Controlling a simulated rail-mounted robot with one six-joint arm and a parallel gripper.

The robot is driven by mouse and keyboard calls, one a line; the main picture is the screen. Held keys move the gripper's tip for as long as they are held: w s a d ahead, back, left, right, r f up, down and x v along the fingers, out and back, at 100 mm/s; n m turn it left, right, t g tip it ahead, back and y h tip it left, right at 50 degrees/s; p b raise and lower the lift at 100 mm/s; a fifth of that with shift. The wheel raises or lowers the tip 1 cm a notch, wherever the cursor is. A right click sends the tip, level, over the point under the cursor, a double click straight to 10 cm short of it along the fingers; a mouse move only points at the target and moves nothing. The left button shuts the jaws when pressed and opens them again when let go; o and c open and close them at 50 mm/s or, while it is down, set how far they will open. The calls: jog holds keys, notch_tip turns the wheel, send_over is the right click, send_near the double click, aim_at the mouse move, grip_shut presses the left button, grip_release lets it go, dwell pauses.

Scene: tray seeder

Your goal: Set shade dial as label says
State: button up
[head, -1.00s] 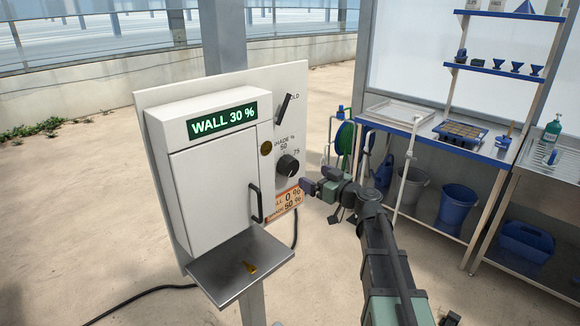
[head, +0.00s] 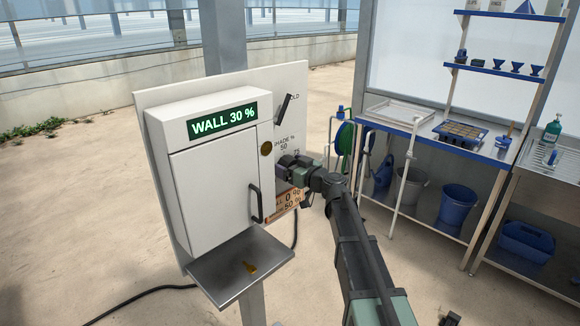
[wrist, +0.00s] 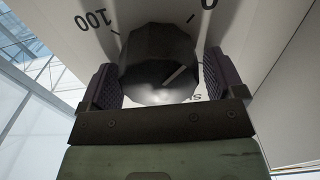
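The shade dial is a dark faceted knob (wrist: 160,62) on the white panel. In the wrist view a pale pointer line on it slants to the upper right, with 100 printed at upper left and 0 at upper right. My gripper (head: 285,165) is at the dial and hides it in the head view. In the wrist view my gripper's fingers (wrist: 163,85) straddle the knob, with a thin gap at the right finger; contact at the left is unclear. The orange label (head: 290,199) below is partly hidden, showing 0 % and 50 %. The display (head: 222,121) reads WALL 30 %.
A dark lever switch (head: 284,108) sits above the dial. A white cabinet door with a black handle (head: 256,203) stands left of it, with a metal shelf (head: 240,266) below. Benches (head: 425,142) with tools stand at right.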

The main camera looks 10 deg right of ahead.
jog(key=c, duration=0.7)
jog(key=shift+m, duration=0.4)
jog(key=m, duration=0.5)
jog(key=shift+d+f+m, duration=0.1)
jog(key=shift+d+m, duration=0.05)
jog(key=shift+m, duration=0.25)
jog(key=m, duration=0.6)
jog(key=shift+w+d+f, duration=0.1)
jog(key=shift+w+f, duration=0.05)
jog(key=m, duration=0.3)
jog(key=shift+f+m+b, duration=0.1)
jog(key=shift+m+b, duration=0.25)
jog(key=shift+m, duration=0.05)
jog(key=m, duration=0.3)
jog(key=shift+f+m, duration=0.1)
jog(key=shift+m, duration=0.2)
jog(key=m, duration=0.6)
jog(key=shift+f+m, duration=0.15)
jog(key=shift+m, duration=0.15)
